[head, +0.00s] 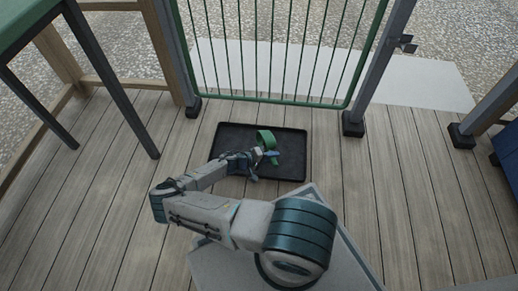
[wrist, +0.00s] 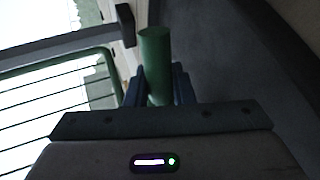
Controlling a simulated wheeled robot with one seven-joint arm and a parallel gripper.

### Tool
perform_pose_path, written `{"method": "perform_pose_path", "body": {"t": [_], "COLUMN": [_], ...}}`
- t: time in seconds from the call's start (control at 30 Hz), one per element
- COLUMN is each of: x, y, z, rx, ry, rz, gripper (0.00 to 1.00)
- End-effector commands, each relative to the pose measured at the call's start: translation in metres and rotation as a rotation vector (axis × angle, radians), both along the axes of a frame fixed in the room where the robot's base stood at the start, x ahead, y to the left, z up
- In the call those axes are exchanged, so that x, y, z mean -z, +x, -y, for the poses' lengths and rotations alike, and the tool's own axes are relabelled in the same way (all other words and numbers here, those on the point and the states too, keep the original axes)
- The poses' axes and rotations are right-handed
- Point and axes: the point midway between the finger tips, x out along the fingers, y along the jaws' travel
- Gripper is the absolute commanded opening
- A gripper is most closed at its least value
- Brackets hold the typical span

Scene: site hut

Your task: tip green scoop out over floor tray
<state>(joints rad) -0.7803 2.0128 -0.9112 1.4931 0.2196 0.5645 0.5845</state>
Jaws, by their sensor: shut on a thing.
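The green scoop (head: 265,138) is in my gripper (head: 267,153), over the black floor tray (head: 293,167) in the head view. In the wrist view my gripper (wrist: 159,85) is shut on the scoop's green round handle (wrist: 155,50), which stands up between the two dark jaws. What is inside the cup cannot be seen. The dark tray surface (wrist: 205,45) fills the right of the wrist view. I cannot tell the exact height of the scoop above the tray.
A green barred gate (head: 270,98) stands just behind the tray, between grey posts (head: 353,125). A green-topped table (head: 22,30) with dark legs is at the upper left. A blue object (head: 508,155) is at the right edge. Plank floor (head: 400,200) right of the tray is clear.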

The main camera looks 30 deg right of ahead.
Motion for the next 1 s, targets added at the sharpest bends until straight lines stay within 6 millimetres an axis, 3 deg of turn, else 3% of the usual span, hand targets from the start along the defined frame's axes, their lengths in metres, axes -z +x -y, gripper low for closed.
{"method": "perform_pose_path", "body": {"t": [1.0], "x": [-0.014], "y": [0.001], "z": [-0.006], "rx": [0.0], "ry": [-0.139], "rz": [-0.008], "gripper": [0.0]}}
